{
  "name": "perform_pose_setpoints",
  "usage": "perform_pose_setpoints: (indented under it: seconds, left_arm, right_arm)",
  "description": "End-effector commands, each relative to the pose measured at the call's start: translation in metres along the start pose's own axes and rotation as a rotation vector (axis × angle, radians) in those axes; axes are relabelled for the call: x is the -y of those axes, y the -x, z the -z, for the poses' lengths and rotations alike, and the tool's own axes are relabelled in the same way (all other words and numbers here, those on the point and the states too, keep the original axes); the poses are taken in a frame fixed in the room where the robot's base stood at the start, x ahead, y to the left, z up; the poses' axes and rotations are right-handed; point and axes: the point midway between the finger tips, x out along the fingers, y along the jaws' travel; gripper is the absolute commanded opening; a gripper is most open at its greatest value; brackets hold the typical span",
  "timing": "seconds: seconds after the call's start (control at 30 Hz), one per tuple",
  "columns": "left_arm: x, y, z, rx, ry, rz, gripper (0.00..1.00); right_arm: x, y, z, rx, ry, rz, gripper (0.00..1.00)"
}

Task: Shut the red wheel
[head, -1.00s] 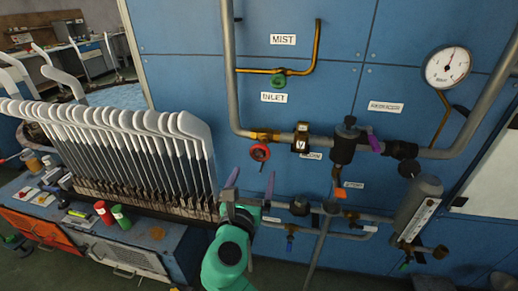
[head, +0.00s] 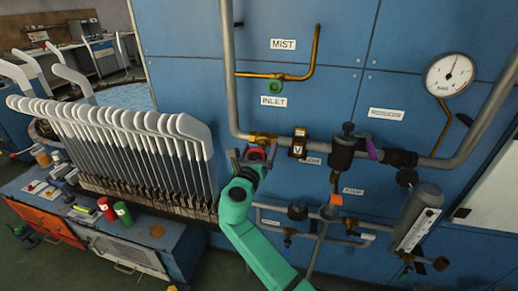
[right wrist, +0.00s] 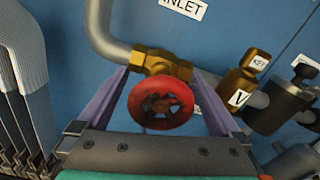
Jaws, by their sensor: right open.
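The red wheel (head: 256,154) is a small round handwheel on a brass valve in the inlet pipe, below the INLET label. In the right wrist view the red wheel (right wrist: 161,101) faces me, with the brass valve body (right wrist: 160,64) just behind it. My right gripper (head: 252,155) is at the wheel, open, with its purple fingers on either side of it. The right wrist view shows a gap between each finger and the wheel rim. My left gripper is not in view.
Right of the wheel are a brass fitting marked V (head: 299,142) and a dark reducer (head: 343,150). A green wheel (head: 277,82) sits above, a gauge (head: 449,75) at upper right. A rack of white sock boards (head: 130,150) stands close on the left.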

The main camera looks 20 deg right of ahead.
Motion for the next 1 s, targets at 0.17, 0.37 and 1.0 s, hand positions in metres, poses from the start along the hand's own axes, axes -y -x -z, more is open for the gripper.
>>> perform_pose_setpoints:
  seconds: [0.17, 0.37, 1.0]
  left_arm:
    - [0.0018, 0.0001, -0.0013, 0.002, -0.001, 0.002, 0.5]
    - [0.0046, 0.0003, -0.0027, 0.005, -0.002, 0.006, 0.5]
    - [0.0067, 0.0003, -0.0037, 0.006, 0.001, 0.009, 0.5]
  right_arm:
    - [0.0, -0.0008, 0.0002, 0.0, 0.0, 0.0, 1.0]
    - [0.0001, -0.0005, 0.0002, 0.0, 0.0, 0.0, 0.39]
    - [0.0009, -0.0003, 0.0007, 0.0, -0.192, 0.001, 0.2]
